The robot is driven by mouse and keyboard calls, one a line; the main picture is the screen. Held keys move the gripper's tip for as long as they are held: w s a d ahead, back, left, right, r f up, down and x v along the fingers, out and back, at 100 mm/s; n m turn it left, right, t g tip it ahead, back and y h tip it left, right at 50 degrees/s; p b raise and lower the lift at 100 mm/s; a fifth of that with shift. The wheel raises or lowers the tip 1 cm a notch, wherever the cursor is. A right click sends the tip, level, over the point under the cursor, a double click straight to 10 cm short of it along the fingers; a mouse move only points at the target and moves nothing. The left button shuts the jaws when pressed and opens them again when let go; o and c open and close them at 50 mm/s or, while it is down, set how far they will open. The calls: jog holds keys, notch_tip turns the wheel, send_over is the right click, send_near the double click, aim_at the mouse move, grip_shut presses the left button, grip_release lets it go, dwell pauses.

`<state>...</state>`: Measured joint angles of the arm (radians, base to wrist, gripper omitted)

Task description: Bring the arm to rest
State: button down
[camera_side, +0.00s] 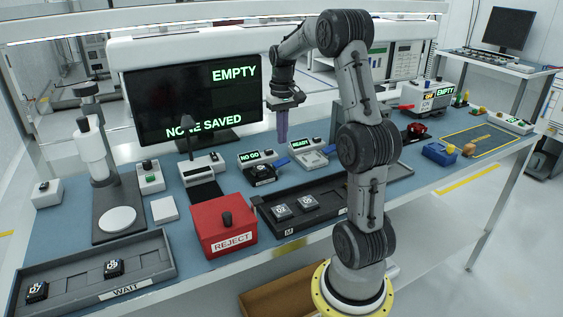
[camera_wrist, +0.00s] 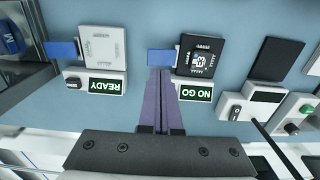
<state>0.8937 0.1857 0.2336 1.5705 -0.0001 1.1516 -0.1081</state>
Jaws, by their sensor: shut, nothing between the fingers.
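My gripper (camera_side: 282,138) hangs with its purple fingers pointing down above the back half of the blue bench, in front of the monitor's right edge. The fingers are together and hold nothing. In the wrist view, my gripper (camera_wrist: 162,75) shows as two purple fingers side by side, overlapping the area between the READY and NO GO stations. My arm stands upright from its yellow-ringed base and bends over at the top.
Below the gripper are the NO GO station (camera_side: 258,172), with a dark part on it, and the READY station (camera_side: 309,153). The red REJECT box (camera_side: 224,226), black tray (camera_side: 320,221) and WAIT tray (camera_side: 92,275) stand nearer the front. The monitor (camera_side: 190,100) reads EMPTY and NONE SAVED.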

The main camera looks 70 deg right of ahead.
jog(key=shift+w+a, duration=0.15)
jog(key=shift+w, duration=0.05)
jog(key=w+a+r+n+t+h, duration=0.1)
jog(key=w+a+r+n, duration=0.25)
jog(key=a+r, duration=0.35)
jog(key=s+a+r+n+t, duration=0.1)
jog(key=a+r, duration=0.1)
jog(key=a, duration=0.6)
jog(key=s+a+r+n+t, duration=0.1)
jog(key=a+r+n, duration=0.1)
jog(key=a, duration=0.5)
jog(key=s+a+f+n+t, duration=0.1)
jog(key=s+a+f, duration=0.2)
jog(key=s+a, duration=0.2)
jog(key=s+a+f+n+t+y, duration=0.1)
jog(key=s+a+f, duration=0.2)
jog(key=s+a, duration=0.2)
jog(key=shift+s+f+t, duration=0.25)
jog(key=shift+s+t, duration=0.05)
jog(key=shift+s, duration=0.35)
